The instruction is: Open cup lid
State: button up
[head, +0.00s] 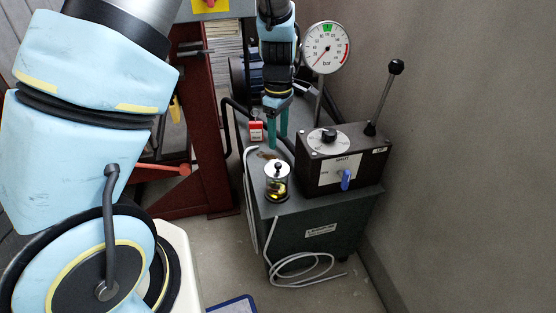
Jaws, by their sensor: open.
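A small clear cup (277,190) with yellowish contents stands upright on the front left part of a dark green cabinet top. Its lid (277,174) sits on the cup and has a black ball knob on top. My gripper (277,133) points down with two teal fingers, parted by a narrow gap. In the picture it is above the knob, apart from it and seemingly behind the cup. Nothing shows between the fingers.
A black control box (341,160) with a dial, a blue knob and a lever (384,98) stands right of the cup. A pressure gauge (326,48) rises behind. A red padlock-like object (256,131) is near my gripper.

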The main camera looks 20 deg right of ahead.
aim_at(278, 164)
notch_tip(278, 164, down, 10)
jog(key=shift+r+p, duration=0.25)
jog(key=shift+p, duration=0.15)
grip_shut()
dwell(0.4)
dwell(0.9)
